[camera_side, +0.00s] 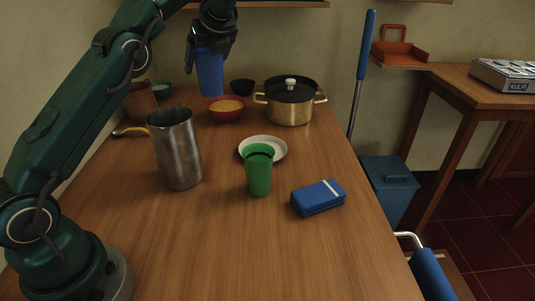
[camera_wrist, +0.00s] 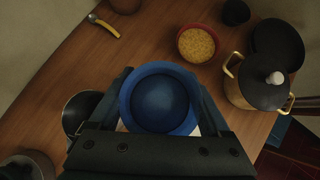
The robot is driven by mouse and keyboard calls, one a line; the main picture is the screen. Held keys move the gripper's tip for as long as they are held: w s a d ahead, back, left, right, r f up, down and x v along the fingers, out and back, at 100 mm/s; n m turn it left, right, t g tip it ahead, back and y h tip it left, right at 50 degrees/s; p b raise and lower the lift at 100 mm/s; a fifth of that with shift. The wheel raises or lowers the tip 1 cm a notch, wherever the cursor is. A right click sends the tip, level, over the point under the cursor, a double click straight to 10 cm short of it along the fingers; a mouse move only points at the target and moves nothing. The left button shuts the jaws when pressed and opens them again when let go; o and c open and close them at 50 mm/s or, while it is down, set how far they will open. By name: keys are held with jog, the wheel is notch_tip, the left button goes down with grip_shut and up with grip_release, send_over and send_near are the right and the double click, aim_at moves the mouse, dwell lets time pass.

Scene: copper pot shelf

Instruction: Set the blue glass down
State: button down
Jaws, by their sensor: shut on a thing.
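The blue glass (camera_side: 209,73) is upright in my gripper (camera_side: 210,48), held in the air above the back of the wooden table (camera_side: 240,225). In the wrist view my gripper (camera_wrist: 160,110) has a finger on each side of the glass, and I look down into its open mouth (camera_wrist: 160,98). The glass is apart from the tabletop. In the side view it hangs just left of and above the red bowl of yellow grains (camera_side: 226,112). A small part of something pale shows beneath the glass in the wrist view.
A brass pot with a black lid (camera_side: 290,103) and a dark bowl (camera_side: 242,87) stand at the back. A metal pitcher (camera_side: 176,150), a white plate (camera_side: 275,148), a green glass (camera_side: 259,172) and a blue case (camera_side: 318,198) stand nearer. The front of the table is clear.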

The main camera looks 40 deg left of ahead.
jog(key=shift+w+d+f+m+t, duration=0.15)
jog(key=shift+w+m+t, duration=0.25)
jog(key=shift+w+m, duration=0.3)
jog(key=shift+w+d+f+m+t+h, duration=0.7)
jog(key=shift+w+d+f+m, duration=0.7)
jog(key=shift+f, duration=1.45)
jog(key=shift+w+d+f+m+t+h, duration=0.65)
jog(key=shift+w+d+f+m, duration=0.75)
jog(key=shift+f, duration=1.45)
jog(key=shift+w+d+f+m+t+h, duration=0.65)
jog(key=shift+w+d+f+m, duration=0.7)
jog(key=shift+f, duration=1.5)
jog(key=shift+w+a+f+n, duration=0.2)
jog(key=shift+w+a+n, duration=0.1)
jog(key=shift+n, duration=0.05)
grip_release()
jog(key=shift+r, duration=0.15)
